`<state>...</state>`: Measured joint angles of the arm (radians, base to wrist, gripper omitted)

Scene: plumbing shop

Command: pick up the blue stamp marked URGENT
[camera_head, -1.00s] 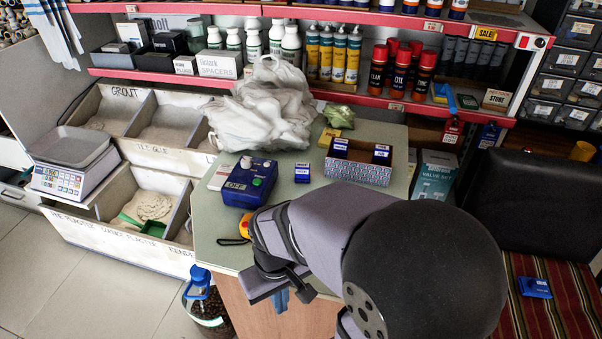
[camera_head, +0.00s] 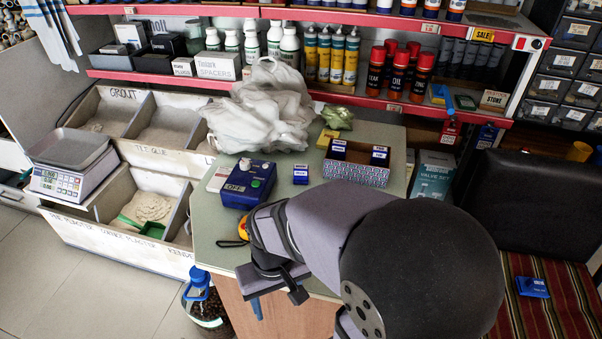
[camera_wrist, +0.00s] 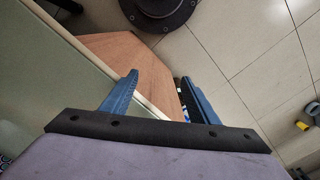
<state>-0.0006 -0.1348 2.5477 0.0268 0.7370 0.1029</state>
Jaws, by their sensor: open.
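Several small blue stamps with pale labels are in the head view; their lettering is too small to read, so I cannot tell which says URGENT. One blue stamp (camera_head: 300,174) stands alone on the counter. Others are in an open patterned box (camera_head: 357,174) to its right. My gripper (camera_head: 268,295) is low by the counter's front edge, apart from all stamps. In the wrist view, its blue fingers (camera_wrist: 160,92) are spread with nothing between them; no stamp is recognisable there.
A blue OFF box (camera_head: 247,184) sits left of the lone stamp. A white plastic bag (camera_head: 262,110) lies behind it. A bucket (camera_head: 207,312) stands on the floor beside the counter. Bins and a scale (camera_head: 70,165) are at left. Shelves rise behind.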

